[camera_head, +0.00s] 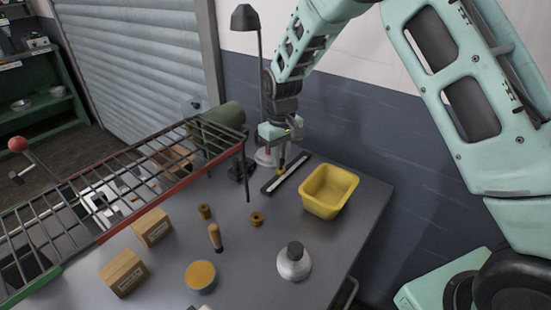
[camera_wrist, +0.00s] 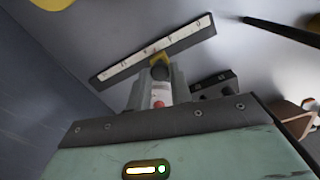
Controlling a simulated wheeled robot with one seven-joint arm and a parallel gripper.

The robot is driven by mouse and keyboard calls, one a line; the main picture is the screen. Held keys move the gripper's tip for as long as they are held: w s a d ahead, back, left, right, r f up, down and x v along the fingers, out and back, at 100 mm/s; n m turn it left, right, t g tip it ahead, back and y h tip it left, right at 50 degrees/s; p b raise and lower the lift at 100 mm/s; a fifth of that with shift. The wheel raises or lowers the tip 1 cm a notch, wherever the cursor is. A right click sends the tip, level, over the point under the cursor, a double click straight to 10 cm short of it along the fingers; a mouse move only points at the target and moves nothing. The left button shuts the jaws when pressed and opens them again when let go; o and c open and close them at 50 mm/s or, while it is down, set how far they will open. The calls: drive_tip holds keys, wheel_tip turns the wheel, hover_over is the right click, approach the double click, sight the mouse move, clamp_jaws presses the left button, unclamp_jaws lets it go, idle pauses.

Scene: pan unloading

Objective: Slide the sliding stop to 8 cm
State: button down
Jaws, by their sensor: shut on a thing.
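The sliding stop (camera_wrist: 160,70) is a small dark and yellowish piece on a ruler-like rail. The rail (camera_head: 288,172) is dark with a white marked scale, and lies on the table left of the yellow bin. It also shows in the wrist view (camera_wrist: 110,74), running at a slant. My gripper (camera_head: 282,152) points down at the rail's middle part, shut on the stop. In the wrist view my gripper (camera_wrist: 158,84) reaches the stop, its fingers at the stop's sides. The scale's numbers are too small to read surely, so the stop's exact position cannot be told.
A yellow bin (camera_head: 329,191) stands close right of the rail. A lamp (camera_head: 246,18) and a red-edged wire rack (camera_head: 150,194) are behind and left. A grey weight-like object (camera_head: 294,262), cardboard boxes (camera_head: 151,227) and small brown pieces stand in front. The table between is partly clear.

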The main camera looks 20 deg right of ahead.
drive_tip(key=shift+w+d, duration=0.45)
drive_tip(key=shift+d, duration=0.15)
drive_tip(key=c, duration=1.3)
unclamp_jaws()
drive_tip(key=shift+o, duration=0.2)
wheel_tip(320, 180, up, 17)
drive_tip(key=b, duration=0.2)
drive_tip(key=shift+r, duration=0.2)
